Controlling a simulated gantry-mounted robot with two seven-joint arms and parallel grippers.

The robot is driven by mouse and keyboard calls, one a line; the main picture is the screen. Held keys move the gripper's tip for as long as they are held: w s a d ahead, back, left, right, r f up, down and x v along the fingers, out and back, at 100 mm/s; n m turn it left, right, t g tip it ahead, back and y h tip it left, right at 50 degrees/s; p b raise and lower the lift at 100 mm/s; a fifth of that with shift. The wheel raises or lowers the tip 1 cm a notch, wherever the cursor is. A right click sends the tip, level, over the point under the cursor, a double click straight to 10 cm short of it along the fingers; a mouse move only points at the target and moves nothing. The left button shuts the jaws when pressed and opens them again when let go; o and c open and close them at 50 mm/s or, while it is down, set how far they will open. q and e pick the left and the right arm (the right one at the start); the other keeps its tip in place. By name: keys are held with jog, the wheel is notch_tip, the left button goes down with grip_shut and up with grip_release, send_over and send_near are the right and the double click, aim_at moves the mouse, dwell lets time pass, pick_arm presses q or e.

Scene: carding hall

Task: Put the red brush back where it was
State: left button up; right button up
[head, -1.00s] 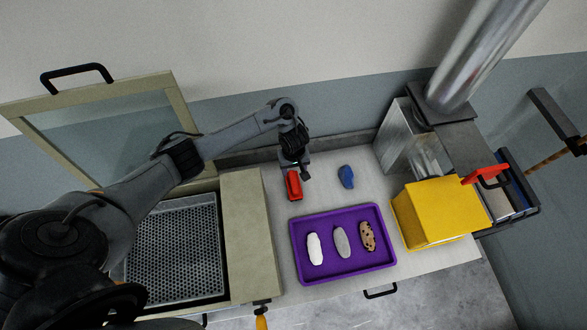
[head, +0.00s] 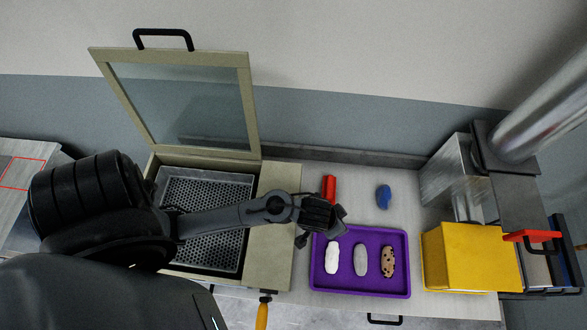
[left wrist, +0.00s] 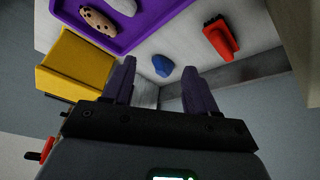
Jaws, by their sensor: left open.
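The red brush (head: 329,190) lies on the pale worktop behind the purple tray (head: 318,285), near its left back corner. It also shows in the left wrist view (left wrist: 221,38), with a dark underside, apart from my gripper. My left gripper (head: 322,225) is above the tray's left back corner in the head view, in front of the brush. In the left wrist view my left gripper (left wrist: 158,78) has its fingers spread with nothing between them. My right gripper is in neither view.
The tray holds a white, a grey and a speckled brown tuft. A blue lump (head: 384,196) lies behind it. A yellow box (head: 470,257) and a red-handled tool (head: 530,236) are right. An open-lidded box with a perforated screen (head: 205,215) is left. A red outline (head: 25,172) marks the far-left table.

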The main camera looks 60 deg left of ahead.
pick_arm(q)
jog(key=shift+m+g+y, duration=0.3)
jog(key=shift+m+g, duration=0.4)
jog(key=shift+m, duration=0.2)
jog(key=s+a+r, duration=0.2)
jog(key=s, duration=0.1)
jog(key=s+a+r, duration=0.1)
jog(key=s+a, duration=0.1)
jog(key=s, duration=0.2)
jog(key=s+a+r, duration=0.2)
jog(key=s, duration=0.1)
jog(key=shift+s+a+r, duration=0.15)
jog(key=shift+s+r, duration=0.1)
jog(key=shift+r, duration=0.05)
jog(key=shift+r, duration=0.1)
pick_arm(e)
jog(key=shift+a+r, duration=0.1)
